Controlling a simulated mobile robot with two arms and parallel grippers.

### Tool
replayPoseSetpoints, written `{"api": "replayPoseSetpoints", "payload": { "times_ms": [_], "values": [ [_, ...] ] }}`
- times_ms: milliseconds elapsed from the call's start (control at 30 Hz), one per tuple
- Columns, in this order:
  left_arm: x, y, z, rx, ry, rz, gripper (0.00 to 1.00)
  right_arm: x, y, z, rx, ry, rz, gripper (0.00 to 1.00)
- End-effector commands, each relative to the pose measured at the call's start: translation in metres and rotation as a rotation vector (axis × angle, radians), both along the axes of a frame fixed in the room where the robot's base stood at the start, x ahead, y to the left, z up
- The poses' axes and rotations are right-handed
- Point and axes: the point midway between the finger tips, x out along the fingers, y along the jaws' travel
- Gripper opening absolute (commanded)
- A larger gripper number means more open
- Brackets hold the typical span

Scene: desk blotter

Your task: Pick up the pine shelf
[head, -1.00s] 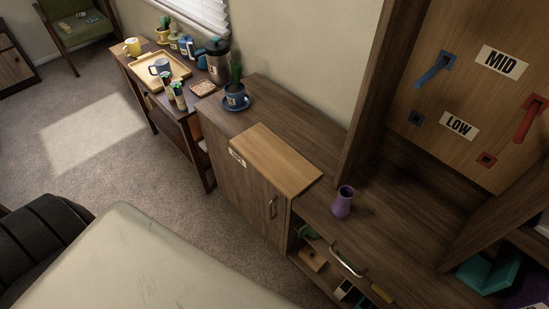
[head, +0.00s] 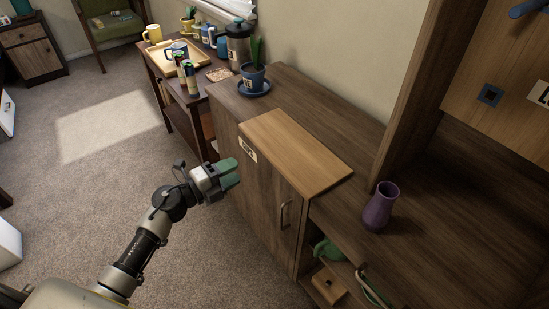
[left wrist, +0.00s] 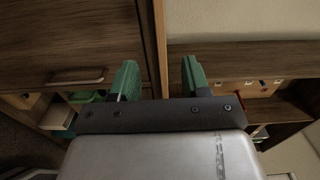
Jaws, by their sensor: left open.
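The pine shelf (head: 296,152) is a light wooden board lying flat on top of the dark brown cabinet (head: 228,106). A small printed label (head: 247,150) shows at its left front corner, on the cabinet front. My left gripper (head: 233,172) has green fingers and is in front of the cabinet, left of the board in the head view and apart from it. My right gripper is not in view.
A potted plant on a blue saucer (head: 254,88) stands behind the board. A purple vase (head: 380,206) stands to its right. A door handle (head: 284,213) sticks out below the board. A side table with a tray (head: 165,62) is farther back. Carpet at left is open.

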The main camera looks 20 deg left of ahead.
Motion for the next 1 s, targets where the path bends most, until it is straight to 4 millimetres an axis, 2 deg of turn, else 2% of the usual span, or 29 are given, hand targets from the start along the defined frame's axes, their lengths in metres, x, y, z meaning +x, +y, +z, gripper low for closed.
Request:
{"api": "replayPoseSetpoints", "payload": {
  "times_ms": [300, 500, 800, 1000],
  "values": [
    [0.034, -0.028, 0.005, 0.016, -0.017, -0.012, 0.47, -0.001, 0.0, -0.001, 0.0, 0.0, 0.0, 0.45],
    [0.046, -0.038, 0.004, 0.016, -0.015, -0.012, 0.47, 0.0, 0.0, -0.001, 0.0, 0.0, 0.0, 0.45],
    [0.078, -0.065, 0.0, 0.015, -0.015, -0.011, 0.47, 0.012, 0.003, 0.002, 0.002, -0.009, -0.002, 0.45],
    [0.084, -0.07, 0.0, 0.017, -0.014, -0.011, 0.47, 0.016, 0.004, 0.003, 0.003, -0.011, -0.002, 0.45]
  ]
}}
